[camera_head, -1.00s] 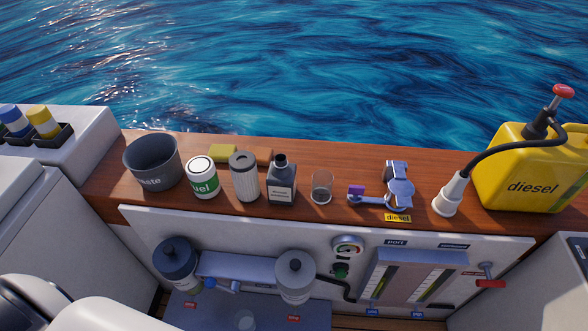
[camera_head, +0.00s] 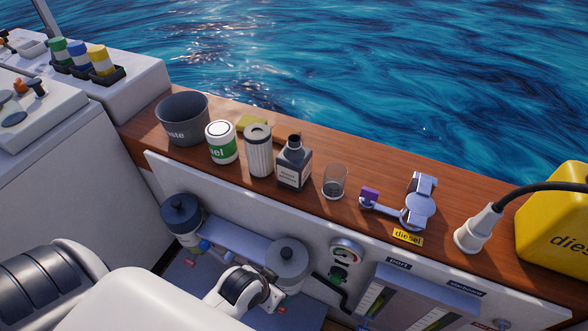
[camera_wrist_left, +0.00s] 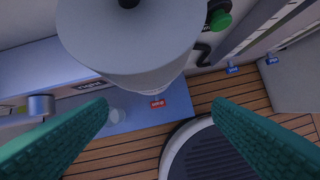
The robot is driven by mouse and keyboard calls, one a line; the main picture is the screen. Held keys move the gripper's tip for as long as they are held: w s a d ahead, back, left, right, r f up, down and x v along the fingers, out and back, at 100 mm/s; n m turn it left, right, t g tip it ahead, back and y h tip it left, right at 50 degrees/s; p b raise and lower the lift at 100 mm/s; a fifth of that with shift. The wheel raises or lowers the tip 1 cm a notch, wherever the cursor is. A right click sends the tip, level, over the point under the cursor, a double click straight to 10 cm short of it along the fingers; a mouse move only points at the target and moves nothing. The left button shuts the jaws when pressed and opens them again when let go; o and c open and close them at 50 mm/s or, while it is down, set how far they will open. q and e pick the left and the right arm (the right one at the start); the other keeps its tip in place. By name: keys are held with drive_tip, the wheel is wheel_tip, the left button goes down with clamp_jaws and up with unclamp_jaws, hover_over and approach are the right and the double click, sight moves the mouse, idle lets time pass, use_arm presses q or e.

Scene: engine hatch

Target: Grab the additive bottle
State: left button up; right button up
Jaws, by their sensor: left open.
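The additive bottle (camera_head: 293,166) is a dark grey, square-shouldered bottle with a black cap and a pale label. It stands upright on the wooden ledge in the head view, between a ribbed white filter cartridge (camera_head: 258,152) and a clear glass (camera_head: 334,182). My left gripper (camera_wrist_left: 160,104) is open, its two green fingers spread and nothing held between them. In the wrist view a grey filter housing (camera_wrist_left: 130,45) is just beyond the fingers, and the bottle does not show. In the head view my left arm is low, below the ledge. My right gripper is out of view.
A valve lever (camera_head: 413,205), a white nozzle (camera_head: 477,232) and a yellow diesel can (camera_head: 556,232) are to the right. The dark-topped filter (camera_head: 181,214) hangs below.

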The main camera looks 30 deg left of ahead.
use_arm(q)
wheel_tip(320, 180, up, 5)
drive_tip(key=n+t+y, duration=0.1)
drive_tip(key=n+t, duration=0.1)
drive_tip(key=t, duration=1.1)
approach(286, 166)
drive_tip(key=w, duration=1)
drive_tip(key=shift+f+b, duration=0.15)
drive_tip(key=shift+b, duration=0.2)
drive_tip(key=shift+w+d+f, duration=0.1)
drive_tip(key=shift+w+f, duration=0.05)
drive_tip(key=shift+w, duration=0.75)
drive_tip(key=shift+w+a+f, duration=0.1)
drive_tip(key=shift+w+f, duration=0.05)
drive_tip(key=shift+w, duration=0.75)
drive_tip(key=shift+w+d+f, duration=0.1)
drive_tip(key=shift+w+f, duration=0.1)
drive_tip(key=shift+w, duration=0.7)
drive_tip(key=shift+c, duration=0.2)
drive_tip(key=c, duration=0.9)
